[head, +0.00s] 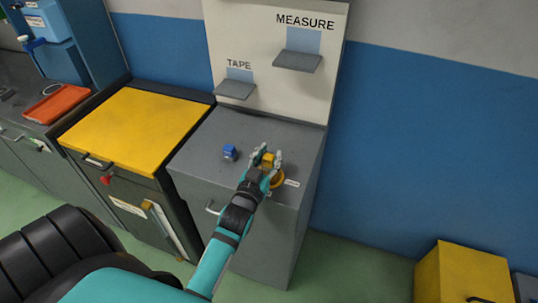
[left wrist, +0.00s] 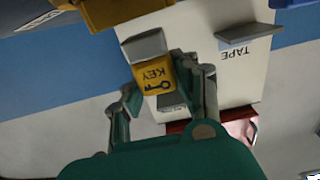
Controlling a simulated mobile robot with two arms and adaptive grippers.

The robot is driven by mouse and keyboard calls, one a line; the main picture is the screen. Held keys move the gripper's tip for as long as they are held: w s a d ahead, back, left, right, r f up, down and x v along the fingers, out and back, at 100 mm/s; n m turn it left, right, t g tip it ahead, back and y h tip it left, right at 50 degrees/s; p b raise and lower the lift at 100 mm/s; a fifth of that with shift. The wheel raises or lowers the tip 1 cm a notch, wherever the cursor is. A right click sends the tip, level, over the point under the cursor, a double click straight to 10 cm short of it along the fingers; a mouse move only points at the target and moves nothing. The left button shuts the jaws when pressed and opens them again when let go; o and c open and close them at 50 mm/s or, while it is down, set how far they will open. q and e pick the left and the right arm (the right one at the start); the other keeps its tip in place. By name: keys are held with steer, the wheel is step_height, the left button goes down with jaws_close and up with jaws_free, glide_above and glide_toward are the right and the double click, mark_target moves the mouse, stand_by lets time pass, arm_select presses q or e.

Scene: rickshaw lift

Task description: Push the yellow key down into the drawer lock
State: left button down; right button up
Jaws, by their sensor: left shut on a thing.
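My left gripper (head: 267,160) is shut on the yellow key (head: 267,159), above the front right part of the grey cabinet's top. In the left wrist view the key (left wrist: 155,77) is a yellow block marked KEY with a key symbol, between the two fingers (left wrist: 165,85). A round yellow-orange piece (head: 277,180), which looks like the drawer lock, shows beside the wrist near the cabinet's front edge. The gripper partly hides it. I cannot tell whether the key touches it. My right gripper is not in view.
A small blue object (head: 230,152) stands on the grey cabinet top (head: 205,140), left of the gripper. Behind rises a white panel with TAPE (head: 235,90) and MEASURE (head: 298,61) shelves. A yellow-topped cabinet (head: 140,125) stands at left, a yellow box (head: 465,275) at lower right.

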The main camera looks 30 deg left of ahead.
arm_select(q)
steer(key=shift+f, duration=0.25)
stand_by(0.3)
steer(key=shift+f+b, duration=0.8)
steer(key=shift+f, duration=0.35)
stand_by(0.5)
stand_by(0.5)
stand_by(0.5)
